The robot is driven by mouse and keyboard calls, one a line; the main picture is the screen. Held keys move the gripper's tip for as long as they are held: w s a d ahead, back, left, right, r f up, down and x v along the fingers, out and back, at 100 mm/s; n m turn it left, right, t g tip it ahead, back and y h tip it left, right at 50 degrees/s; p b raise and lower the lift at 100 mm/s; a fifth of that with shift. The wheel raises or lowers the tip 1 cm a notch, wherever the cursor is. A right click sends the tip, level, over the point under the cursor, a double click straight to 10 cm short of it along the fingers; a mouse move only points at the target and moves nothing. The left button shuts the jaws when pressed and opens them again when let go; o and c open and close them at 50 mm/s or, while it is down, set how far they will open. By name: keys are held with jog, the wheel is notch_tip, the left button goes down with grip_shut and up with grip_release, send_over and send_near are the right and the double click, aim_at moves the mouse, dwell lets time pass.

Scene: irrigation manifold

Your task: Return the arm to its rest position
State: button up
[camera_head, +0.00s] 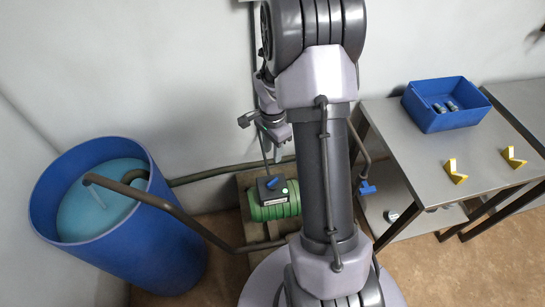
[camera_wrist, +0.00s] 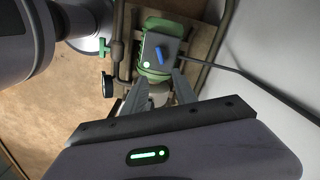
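My gripper (camera_wrist: 160,82) shows in the wrist view with its two grey fingers apart and nothing visible between them. The fingers point toward a green pump with a dark control box (camera_wrist: 160,50) and a blue switch, which lies beyond them; I cannot tell the exact distance. In the head view my raised arm fills the middle, and its wrist end hangs behind it near the back wall, above the pump (camera_head: 275,209). The gripper is small and partly hidden there.
A blue barrel (camera_head: 140,245) of water stands at left, with a grey pipe (camera_head: 160,203) running toward the pump. At right, a metal table (camera_head: 410,150) bears a blue crate (camera_head: 445,120) with grey fittings and two yellow brackets (camera_head: 455,171). A blue-handled valve (camera_head: 367,188) is right of my arm.

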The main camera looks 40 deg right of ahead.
jog(key=shift+r, duration=0.45)
